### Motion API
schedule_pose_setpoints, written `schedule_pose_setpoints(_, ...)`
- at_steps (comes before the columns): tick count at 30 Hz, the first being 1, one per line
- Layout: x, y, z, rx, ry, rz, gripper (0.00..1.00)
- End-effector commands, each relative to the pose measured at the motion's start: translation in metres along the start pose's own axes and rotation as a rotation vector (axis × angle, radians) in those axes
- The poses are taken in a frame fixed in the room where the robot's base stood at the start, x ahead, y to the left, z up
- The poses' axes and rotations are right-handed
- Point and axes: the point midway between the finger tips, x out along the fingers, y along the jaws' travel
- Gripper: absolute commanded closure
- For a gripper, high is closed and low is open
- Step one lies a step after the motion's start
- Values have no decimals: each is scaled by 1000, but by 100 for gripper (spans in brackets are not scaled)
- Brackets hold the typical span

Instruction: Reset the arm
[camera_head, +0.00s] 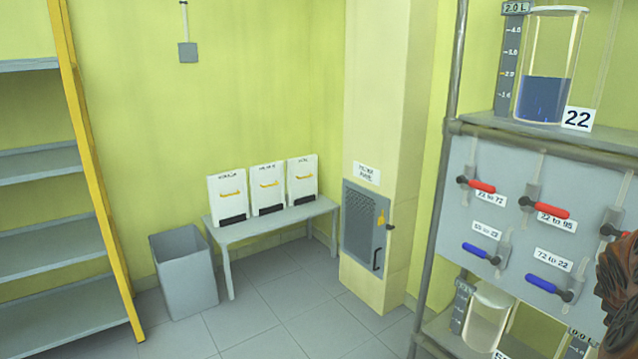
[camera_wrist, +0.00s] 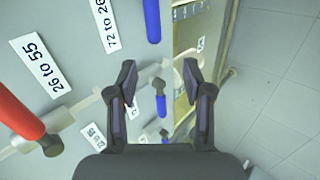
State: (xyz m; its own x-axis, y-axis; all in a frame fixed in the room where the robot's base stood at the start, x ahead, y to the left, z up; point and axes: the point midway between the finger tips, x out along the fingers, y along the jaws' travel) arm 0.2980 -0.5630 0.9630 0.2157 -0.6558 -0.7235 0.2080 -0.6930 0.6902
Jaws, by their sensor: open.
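My gripper (camera_wrist: 158,82) is open and empty in the wrist view, its two dark fingers spread apart. It is near the valve panel (camera_wrist: 45,100), with a blue valve handle (camera_wrist: 160,102) visible between the fingers, farther off. In the head view the fingers do not show. A brown and dark shape at the right edge partly covers the panel there; I cannot tell what it is.
The valve panel (camera_head: 455,210) in the head view has red handles (camera_head: 544,210) and blue handles (camera_head: 548,288). A glass vessel (camera_head: 549,60) with blue liquid stands above it. A table (camera_head: 275,223) with white boxes, a grey bin (camera_head: 184,271) and shelves (camera_head: 50,244) are farther off. The floor (camera_head: 290,322) is clear.

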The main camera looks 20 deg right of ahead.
Motion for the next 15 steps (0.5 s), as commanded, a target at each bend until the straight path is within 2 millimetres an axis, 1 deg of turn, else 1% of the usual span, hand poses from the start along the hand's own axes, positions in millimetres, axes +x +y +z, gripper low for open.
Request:
schedule_pose_setpoints(1, -13, -4, -17, 7, 12, -13, 49)
schedule_pose_setpoints(2, -21, -10, -27, 17, 16, -27, 49)
schedule_pose_setpoints(5, -50, -35, -62, 55, 32, -86, 49)
schedule_pose_setpoints(6, -63, -47, -74, 71, 35, -112, 49)
schedule_pose_setpoints(8, -82, -65, -92, 92, 38, -152, 49)
schedule_pose_setpoints(9, -96, -77, -102, 107, 40, -177, 49)
schedule_pose_setpoints(11, -117, -96, -115, 126, 37, -215, 49)
schedule_pose_setpoints(12, -130, -110, -124, 138, 37, -242, 49)
schedule_pose_setpoints(14, -151, -132, -133, 153, 29, -286, 49)
schedule_pose_setpoints(15, -165, -145, -139, 164, 26, -311, 49)
